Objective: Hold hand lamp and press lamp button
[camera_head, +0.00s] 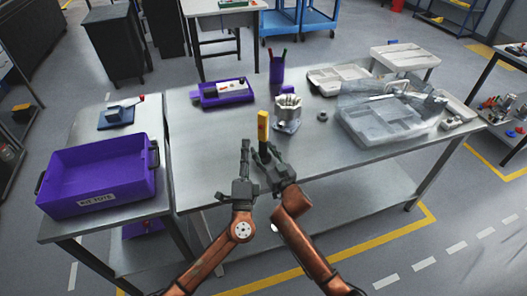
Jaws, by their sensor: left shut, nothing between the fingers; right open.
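The hand lamp (263,127), a slim yellow body with a dark lower part, stands upright near the front middle of the grey table (215,126). My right gripper (264,154) is open at the lamp's lower end. Its fingers overlap the dark part in the picture, and I cannot tell whether they touch it. My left gripper (246,145) is shut and empty, just left of the lamp and apart from it. The lamp's button cannot be made out.
A machined metal housing (288,112) stands right behind the lamp, with a small ring (322,117) beside it. A purple tray (222,92) and a purple pen cup (277,70) are farther back. A clear lidded box (385,120) fills the right. A purple tote (97,175) sits on the left side table.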

